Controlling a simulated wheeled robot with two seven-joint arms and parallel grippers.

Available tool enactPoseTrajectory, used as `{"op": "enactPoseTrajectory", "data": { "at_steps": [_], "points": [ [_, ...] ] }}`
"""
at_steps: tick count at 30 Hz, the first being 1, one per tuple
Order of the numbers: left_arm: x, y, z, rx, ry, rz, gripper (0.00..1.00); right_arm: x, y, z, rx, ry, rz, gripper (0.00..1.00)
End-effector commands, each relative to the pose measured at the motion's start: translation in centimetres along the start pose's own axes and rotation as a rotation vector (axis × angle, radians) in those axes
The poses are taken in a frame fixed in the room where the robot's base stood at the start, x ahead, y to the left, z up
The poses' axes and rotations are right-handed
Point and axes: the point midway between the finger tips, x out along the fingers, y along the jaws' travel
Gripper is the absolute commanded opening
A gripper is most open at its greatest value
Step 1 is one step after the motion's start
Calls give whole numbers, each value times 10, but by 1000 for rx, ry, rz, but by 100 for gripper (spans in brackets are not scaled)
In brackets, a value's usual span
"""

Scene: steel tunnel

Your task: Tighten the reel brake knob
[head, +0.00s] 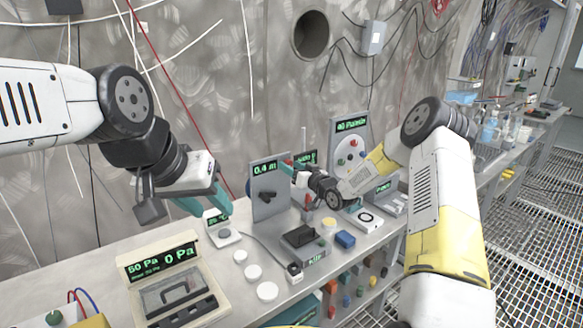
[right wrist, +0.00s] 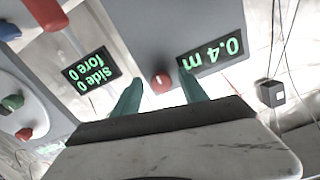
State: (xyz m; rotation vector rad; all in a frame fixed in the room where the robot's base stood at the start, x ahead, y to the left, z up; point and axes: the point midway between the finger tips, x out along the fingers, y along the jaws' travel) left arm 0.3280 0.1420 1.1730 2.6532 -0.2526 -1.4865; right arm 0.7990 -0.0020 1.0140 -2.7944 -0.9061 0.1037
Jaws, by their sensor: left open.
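A grey upright panel (head: 264,206) with a green "0.4 m" readout and a black crank (head: 267,196) stands on the bench. In the right wrist view, a small red knob (right wrist: 161,82) sits beside the panel's readout (right wrist: 212,56); I take it for the brake knob. I cannot make it out in the head view. My right gripper (right wrist: 158,92) is open, its teal fingertips either side of the red knob with gaps showing. In the head view this gripper (head: 293,166) is at the panel's right side. My left gripper (head: 207,202) is open and empty above the bench.
A beige case (head: 177,262) with a pressure readout lies in front left. White discs (head: 267,291), a black device (head: 299,237) and a blue block (head: 345,239) are on the bench. A dial panel (head: 349,129) stands behind my right arm. Wall cables hang behind.

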Motion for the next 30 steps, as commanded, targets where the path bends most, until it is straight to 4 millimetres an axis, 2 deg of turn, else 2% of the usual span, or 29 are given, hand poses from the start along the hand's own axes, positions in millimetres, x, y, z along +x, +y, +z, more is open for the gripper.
{"op": "enactPoseTrajectory", "data": {
  "at_steps": [8, 11, 21, 25, 30],
  "points": [
    [0, 0, 0, 0, 0, 0, 41, -2, 0, -1, -2, 2, -1, 50],
    [0, 0, 0, 0, 0, 0, 41, -13, 0, -2, -2, 2, 0, 50],
    [0, 0, 0, 0, 0, 0, 41, -68, 1, -1, -1, 1, 1, 50],
    [0, 0, 0, 0, 0, 0, 41, -76, 0, -1, -1, 2, 0, 50],
    [0, 0, 0, 0, 0, 0, 41, -78, 0, 0, -1, 2, 0, 50]
  ]
}}
